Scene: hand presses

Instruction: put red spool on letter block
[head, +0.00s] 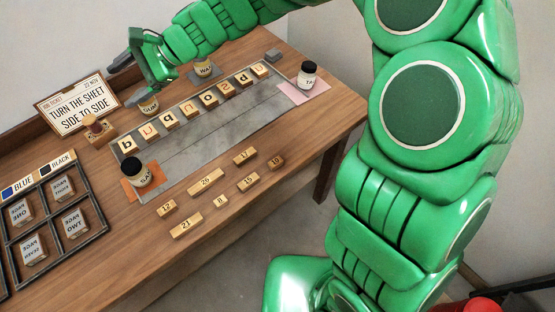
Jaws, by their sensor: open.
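My gripper (122,87) is at the upper left, above the back of the table, between the ticket and a jar. Its dark fingers are apart with nothing seen between them. It is up and to the right of the spool, not touching it.
Jars stand near the plate: one on an orange pad (136,175), one by a pink pad (294,97), two behind the letters. Loose number blocks (205,181) lie in front. The job ticket (77,103) stands behind the spool. A divided dark tray (47,227) is lower left.

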